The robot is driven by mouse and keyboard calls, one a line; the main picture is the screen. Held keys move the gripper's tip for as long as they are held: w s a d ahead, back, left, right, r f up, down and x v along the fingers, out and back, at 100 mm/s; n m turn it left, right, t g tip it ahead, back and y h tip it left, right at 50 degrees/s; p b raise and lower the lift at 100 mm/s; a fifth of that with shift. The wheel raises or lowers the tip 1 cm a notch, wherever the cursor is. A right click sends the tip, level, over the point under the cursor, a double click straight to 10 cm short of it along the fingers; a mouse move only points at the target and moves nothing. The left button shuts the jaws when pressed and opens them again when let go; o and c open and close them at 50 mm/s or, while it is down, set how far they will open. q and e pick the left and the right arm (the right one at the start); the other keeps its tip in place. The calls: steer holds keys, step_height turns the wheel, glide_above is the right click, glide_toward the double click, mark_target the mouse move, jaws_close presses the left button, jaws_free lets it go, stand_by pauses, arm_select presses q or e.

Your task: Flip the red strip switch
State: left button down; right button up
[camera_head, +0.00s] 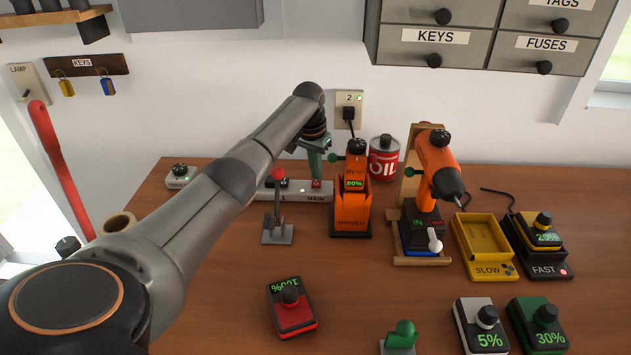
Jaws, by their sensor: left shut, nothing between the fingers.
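The white power strip (300,194) lies on the wooden bench near the wall, with the labels "1" and "MAIN". Its small red switch (316,184) sits above the word MAIN. My left arm reaches across the bench from the left. My left gripper (315,172) points down, shut and empty, with its tips right at the red switch. I cannot tell whether the tips touch the switch or which way the switch is tipped. My right gripper is out of view.
A red-knobbed lever (278,212) stands in front of the strip. The orange driver in its dock (350,200) stands just right of the gripper, with the oil can (384,158) behind. A red battery (291,308) lies nearer.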

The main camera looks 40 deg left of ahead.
arm_select(q)
steer(key=shift+r, duration=3.25)
steer(key=shift+f, duration=0.1)
